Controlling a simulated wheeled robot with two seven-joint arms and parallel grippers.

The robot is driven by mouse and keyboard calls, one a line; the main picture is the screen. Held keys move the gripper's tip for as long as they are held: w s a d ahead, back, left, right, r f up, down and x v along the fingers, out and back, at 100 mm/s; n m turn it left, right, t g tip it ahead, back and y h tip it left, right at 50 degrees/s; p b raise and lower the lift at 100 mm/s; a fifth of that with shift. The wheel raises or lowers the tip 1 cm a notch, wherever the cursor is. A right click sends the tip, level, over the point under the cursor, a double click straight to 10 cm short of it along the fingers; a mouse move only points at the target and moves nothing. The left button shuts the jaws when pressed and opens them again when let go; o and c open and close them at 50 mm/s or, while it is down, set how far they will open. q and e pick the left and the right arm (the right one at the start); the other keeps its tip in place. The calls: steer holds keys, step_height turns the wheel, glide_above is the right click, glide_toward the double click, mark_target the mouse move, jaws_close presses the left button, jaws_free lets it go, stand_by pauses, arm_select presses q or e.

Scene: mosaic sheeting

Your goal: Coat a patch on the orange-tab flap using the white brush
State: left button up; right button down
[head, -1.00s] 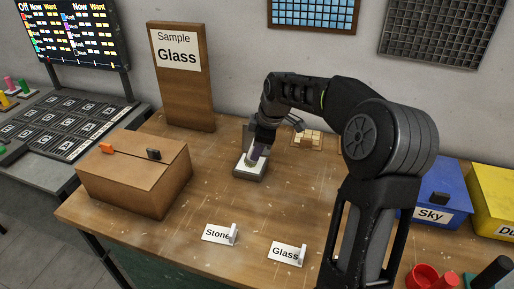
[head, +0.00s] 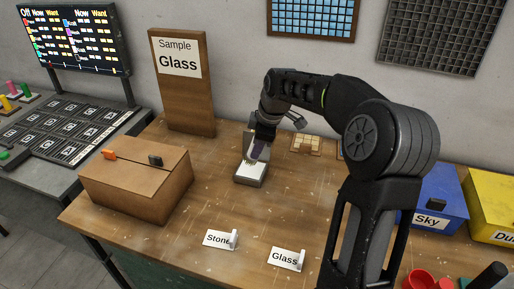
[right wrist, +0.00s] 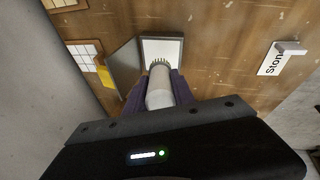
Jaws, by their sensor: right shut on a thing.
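The cardboard box (head: 135,190) stands at the left of the table in the head view. Its top carries an orange tab (head: 109,154) and a black tab (head: 156,159), and the flaps look closed. My right gripper (head: 257,154) is over a grey tray with a white pad (head: 250,170), right of the box. In the right wrist view my right gripper (right wrist: 160,88) is shut on the white brush (right wrist: 160,90), its bristles pointing at the white pad (right wrist: 162,48). I cannot tell whether the bristles touch the pad. My left gripper is not in view.
A "Sample Glass" board (head: 183,95) stands behind the box. Stone (head: 219,240) and Glass (head: 287,259) labels lie at the front. Pale tile sheets (head: 306,143) lie behind the tray. Blue (head: 440,195) and yellow (head: 494,205) bins stand right. Table between box and labels is clear.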

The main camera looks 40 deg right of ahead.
steer(key=shift+r+p, duration=1.05)
steer(key=shift+r, duration=0.8)
